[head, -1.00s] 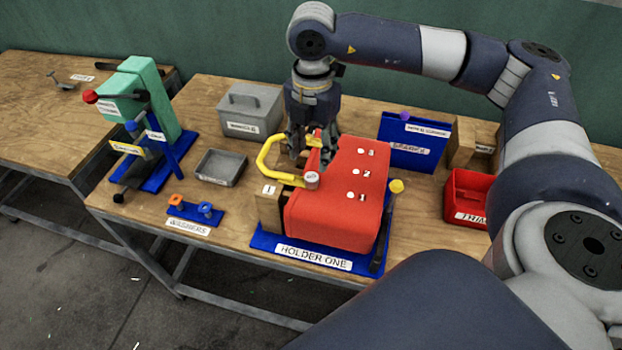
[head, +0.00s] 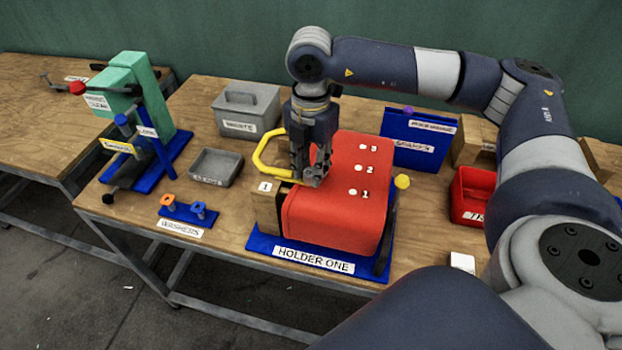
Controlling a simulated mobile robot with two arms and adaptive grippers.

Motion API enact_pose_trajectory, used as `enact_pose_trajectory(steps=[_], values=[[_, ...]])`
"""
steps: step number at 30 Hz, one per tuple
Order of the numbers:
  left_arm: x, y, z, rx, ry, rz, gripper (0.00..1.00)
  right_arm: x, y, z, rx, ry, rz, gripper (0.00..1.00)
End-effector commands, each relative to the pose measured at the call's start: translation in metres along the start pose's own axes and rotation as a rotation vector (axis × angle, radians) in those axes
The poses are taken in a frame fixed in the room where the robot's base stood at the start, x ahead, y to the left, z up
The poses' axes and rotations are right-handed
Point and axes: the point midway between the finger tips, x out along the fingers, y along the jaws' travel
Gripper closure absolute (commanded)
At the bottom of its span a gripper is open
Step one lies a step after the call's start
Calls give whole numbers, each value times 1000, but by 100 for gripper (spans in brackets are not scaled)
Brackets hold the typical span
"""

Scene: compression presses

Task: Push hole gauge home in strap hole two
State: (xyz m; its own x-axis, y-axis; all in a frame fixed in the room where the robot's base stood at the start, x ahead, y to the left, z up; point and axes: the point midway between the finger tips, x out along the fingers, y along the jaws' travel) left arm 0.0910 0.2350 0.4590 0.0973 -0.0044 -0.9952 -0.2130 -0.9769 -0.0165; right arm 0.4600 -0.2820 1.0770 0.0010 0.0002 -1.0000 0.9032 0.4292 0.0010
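A red block (head: 345,215) sits in the blue holder labelled HOLDER ONE (head: 262,244). White marks numbered 1, 2 and 3 run along its top; the mark by 2 (head: 358,171) is in the middle. A yellow handle-like loop (head: 259,155) stands at the block's left side. My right gripper (head: 313,180) points down with its fingertips at the block's upper left edge, left of the numbered marks. A small grey piece seen there earlier is largely hidden by the fingers. I cannot tell if they grip it or which thing is the hole gauge. My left gripper is out of view.
A grey lidded box (head: 246,108), a grey tray (head: 215,167) and a blue washer stand (head: 188,212) lie left. A green press (head: 135,85) stands far left. A blue panel (head: 416,140) stands behind, a red bin (head: 470,196) right. The yellow knob (head: 402,181) rises beside the block.

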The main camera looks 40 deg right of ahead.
Motion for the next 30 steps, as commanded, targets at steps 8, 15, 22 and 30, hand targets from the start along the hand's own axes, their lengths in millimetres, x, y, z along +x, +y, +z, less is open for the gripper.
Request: enact_pose_trajectory(steps=[8,15,22,30], values=[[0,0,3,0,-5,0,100,0,0,0,0,0,0,100],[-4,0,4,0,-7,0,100,-6,0,0,0,0,0,100],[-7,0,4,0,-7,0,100,-12,0,0,0,0,-1,100],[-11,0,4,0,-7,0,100,-18,0,0,0,0,0,100]])
